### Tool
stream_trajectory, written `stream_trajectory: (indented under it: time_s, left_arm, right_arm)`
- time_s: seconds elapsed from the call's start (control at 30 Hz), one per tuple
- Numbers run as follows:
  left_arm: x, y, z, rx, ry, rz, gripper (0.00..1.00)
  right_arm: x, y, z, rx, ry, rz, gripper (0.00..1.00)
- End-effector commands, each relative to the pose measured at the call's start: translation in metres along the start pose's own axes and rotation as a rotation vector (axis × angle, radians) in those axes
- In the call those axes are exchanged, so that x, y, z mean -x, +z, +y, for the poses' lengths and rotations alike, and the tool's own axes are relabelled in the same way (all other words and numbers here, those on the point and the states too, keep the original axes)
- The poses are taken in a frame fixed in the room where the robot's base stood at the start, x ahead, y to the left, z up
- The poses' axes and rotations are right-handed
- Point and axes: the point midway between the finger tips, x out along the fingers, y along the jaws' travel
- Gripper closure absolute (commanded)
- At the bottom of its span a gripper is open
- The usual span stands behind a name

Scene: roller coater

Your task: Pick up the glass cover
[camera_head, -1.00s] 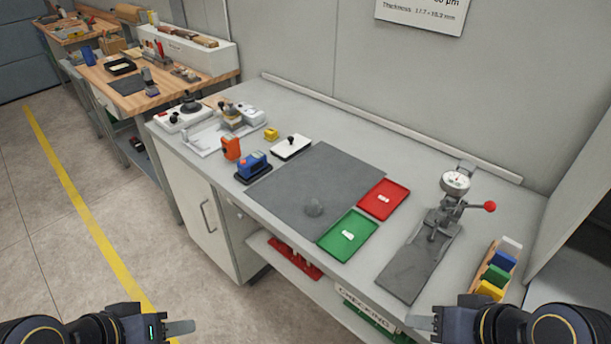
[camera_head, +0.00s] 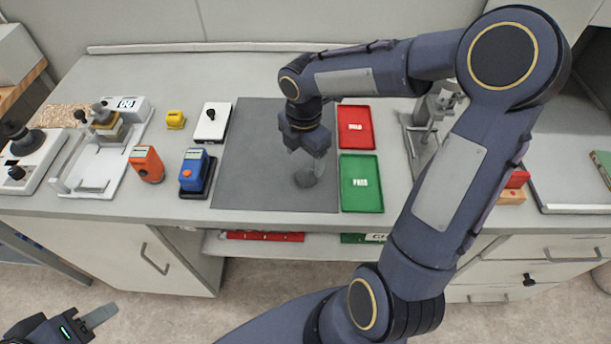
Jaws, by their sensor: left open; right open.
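The glass cover (camera_head: 304,180) looks like a small, clear round dome. It sits on the dark grey mat (camera_head: 250,150), near the mat's front right part. My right gripper (camera_head: 318,168) is open and points down at the glass cover, with its fingers right over or beside it. Whether the fingers touch the cover I cannot tell, as they overlap it in the picture. My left gripper (camera_head: 100,317) is open and empty at the lower left, in front of the bench and away from the cover.
A red tray (camera_head: 357,141) and a green tray (camera_head: 362,205) lie right of the mat. A blue device (camera_head: 194,170), an orange device (camera_head: 146,163) and a white block (camera_head: 212,122) stand left of it. My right arm hides part of the gauge stand (camera_head: 432,112).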

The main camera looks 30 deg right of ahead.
Motion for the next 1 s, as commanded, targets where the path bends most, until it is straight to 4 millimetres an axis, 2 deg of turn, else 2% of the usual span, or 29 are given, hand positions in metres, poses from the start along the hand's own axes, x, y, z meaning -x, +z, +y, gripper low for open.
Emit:
stream_trajectory:
  time_s: [0.4, 0.7, 1.0]
  left_arm:
    - [0.004, -0.002, 0.002, 0.000, 0.000, 0.000, 0.58]
    - [0.004, -0.002, 0.002, 0.000, 0.000, 0.000, 0.58]
    - [0.004, -0.002, 0.002, 0.000, 0.000, 0.000, 0.58]
  right_arm:
    - [-0.055, 0.002, -0.003, -0.004, -0.001, 0.003, 0.27]
    - [-0.059, 0.002, -0.003, -0.005, 0.001, 0.001, 0.27]
    - [-0.059, 0.002, -0.003, -0.006, 0.001, 0.001, 0.66]
